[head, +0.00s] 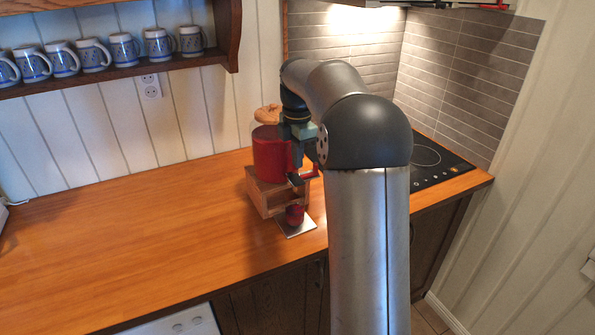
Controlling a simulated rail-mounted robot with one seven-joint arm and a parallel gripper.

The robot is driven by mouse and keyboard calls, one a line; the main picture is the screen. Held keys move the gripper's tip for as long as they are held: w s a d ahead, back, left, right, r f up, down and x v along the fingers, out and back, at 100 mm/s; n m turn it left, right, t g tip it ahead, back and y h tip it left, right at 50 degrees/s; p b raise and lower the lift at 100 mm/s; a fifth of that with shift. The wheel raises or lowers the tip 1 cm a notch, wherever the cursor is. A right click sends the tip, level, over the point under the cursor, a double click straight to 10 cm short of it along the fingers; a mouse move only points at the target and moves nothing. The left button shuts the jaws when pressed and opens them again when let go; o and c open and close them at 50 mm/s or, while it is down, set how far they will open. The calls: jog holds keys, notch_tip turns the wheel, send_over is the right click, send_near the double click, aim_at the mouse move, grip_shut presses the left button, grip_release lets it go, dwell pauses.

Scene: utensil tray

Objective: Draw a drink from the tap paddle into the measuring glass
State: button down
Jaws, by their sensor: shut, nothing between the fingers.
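A drink dispenser with a red body (270,155) stands on a wooden stand (262,195) on the counter. A small glass (295,214), looking dark red, is upright on a flat metal plate (297,229) at the front of the stand. My gripper (300,181) is shut and empty, in front of the dispenser and above the glass. The tap paddle is hard to make out behind and beside my fingers, so I cannot tell whether they touch it. The level in the glass is too small to read.
The wooden counter (130,235) is clear to the left. A black cooktop (430,163) lies to the right, behind my arm. Several blue-and-white mugs (92,54) stand on a wall shelf (120,72) at upper left. The counter's front edge runs close to the plate.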

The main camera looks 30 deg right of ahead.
aim_at(298, 182)
jog(key=shift+f+p, duration=0.35)
jog(key=shift+f, duration=2)
jog(key=shift+s+f+t+b, duration=0.1)
jog(key=shift+f+t+b, duration=0.3)
jog(key=shift+b, duration=0.85)
jog(key=t+b, duration=0.1)
jog(key=b, duration=0.3)
jog(key=shift+s+f+t, duration=0.3)
jog(key=shift+f+t, duration=0.1)
jog(key=shift+r, duration=0.3)
jog(key=shift+r+p, duration=0.75)
jog(key=shift+p, duration=0.05)
